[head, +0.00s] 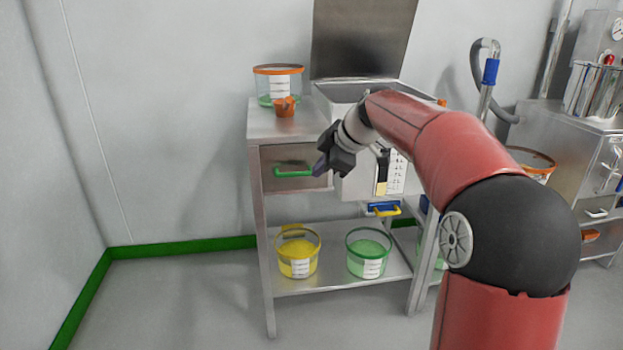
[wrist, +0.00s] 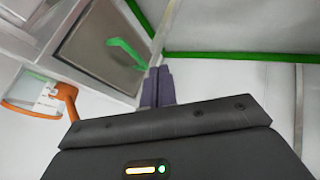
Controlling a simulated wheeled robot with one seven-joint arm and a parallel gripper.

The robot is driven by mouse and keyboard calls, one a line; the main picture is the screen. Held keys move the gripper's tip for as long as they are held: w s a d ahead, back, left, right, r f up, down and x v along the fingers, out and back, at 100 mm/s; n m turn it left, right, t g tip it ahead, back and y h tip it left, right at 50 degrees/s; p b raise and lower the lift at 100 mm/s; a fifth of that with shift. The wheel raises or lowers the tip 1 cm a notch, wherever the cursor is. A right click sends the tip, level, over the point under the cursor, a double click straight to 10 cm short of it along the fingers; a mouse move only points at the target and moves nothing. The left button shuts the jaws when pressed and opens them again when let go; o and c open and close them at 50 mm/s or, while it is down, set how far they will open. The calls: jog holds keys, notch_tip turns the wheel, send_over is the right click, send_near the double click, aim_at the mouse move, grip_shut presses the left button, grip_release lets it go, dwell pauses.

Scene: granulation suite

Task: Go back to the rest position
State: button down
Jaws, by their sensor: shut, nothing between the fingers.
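My gripper (head: 320,168) is in front of the steel bench, near the right end of the green drawer handle (head: 293,172). Its fingers are together and hold nothing. In the wrist view my gripper (wrist: 158,84) shows its two dark fingers side by side, with the green handle (wrist: 126,52) beyond them to the left. The drawer (head: 283,160) appears closed. I cannot tell whether the fingertips touch the handle, but a gap shows in the wrist view.
On the bench top (head: 262,125) stand a clear orange-rimmed tub (head: 278,84) and a small orange scoop (head: 285,107). A yellow tub (head: 298,254) and a green tub (head: 368,255) stand on the lower shelf (head: 330,280). The floor (head: 170,300) at left is clear.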

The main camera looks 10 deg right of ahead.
jog(key=s+a+f+m+h, duration=0.1)
jog(key=s+a+m+h, duration=0.15)
jog(key=s+m, duration=0.95)
jog(key=s+d+f+m+h, duration=0.1)
jog(key=s+f, duration=0.4)
jog(key=s, duration=0.6)
jog(key=s+d+f+m+h, duration=0.1)
jog(key=s+d+f+m, duration=0.2)
jog(key=s, duration=0.9)
notch_tip(320, 180, down, 2)
jog(key=shift+s+f+g, duration=0.1)
jog(key=shift+s+g, duration=0.1)
jog(key=shift+g, duration=0.1)
jog(key=shift+h, duration=0.25)
